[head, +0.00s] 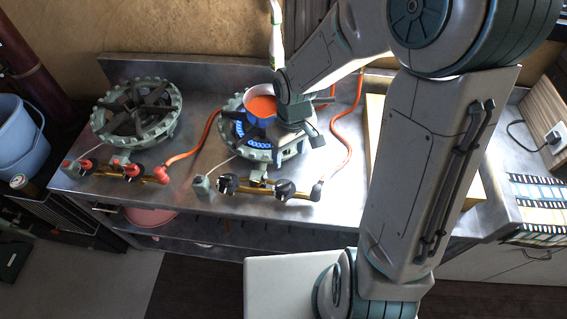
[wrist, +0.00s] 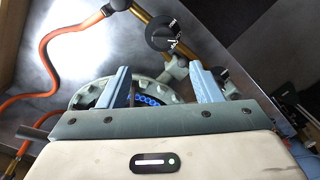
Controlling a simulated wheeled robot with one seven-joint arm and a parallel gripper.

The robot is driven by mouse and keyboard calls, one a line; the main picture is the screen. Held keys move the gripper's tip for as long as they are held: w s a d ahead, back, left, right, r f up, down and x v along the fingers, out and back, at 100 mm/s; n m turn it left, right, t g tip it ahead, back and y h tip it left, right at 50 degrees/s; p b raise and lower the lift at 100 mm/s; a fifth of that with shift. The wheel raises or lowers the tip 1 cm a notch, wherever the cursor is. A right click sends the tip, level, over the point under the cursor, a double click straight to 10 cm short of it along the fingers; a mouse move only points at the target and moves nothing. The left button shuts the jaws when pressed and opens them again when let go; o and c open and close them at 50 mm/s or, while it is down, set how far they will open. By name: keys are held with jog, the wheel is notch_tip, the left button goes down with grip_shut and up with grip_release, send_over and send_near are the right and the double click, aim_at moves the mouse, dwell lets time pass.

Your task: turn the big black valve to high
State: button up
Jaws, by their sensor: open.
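Two black valves sit on the brass pipe at the front of the lit right burner (head: 262,150). The right one (head: 284,190), near the orange hose, shows as a large round knob (wrist: 160,34) in the wrist view, beyond my fingertips. The left one (head: 228,184) is partly hidden behind a finger in the wrist view. My gripper (head: 308,132) is over the right side of the burner, behind the valves. Its blue fingers (wrist: 162,82) are apart and empty, touching neither valve.
A pot of orange food (head: 262,107) stands on the lit burner, close to my gripper; blue flame (head: 240,128) shows beside it. An unlit burner (head: 136,112) with red-marked valves is at left. An orange hose (head: 345,140) runs along the right. The counter front is mostly clear.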

aim_at(284, 182)
jog(key=f, duration=0.4)
jog(key=a+f, duration=0.1)
jog(key=f, duration=0.9)
jog(key=shift+s+a, duration=0.15)
jog(key=shift+s, duration=0.05)
jog(key=shift+r, duration=0.1)
jog(key=c, duration=0.9)
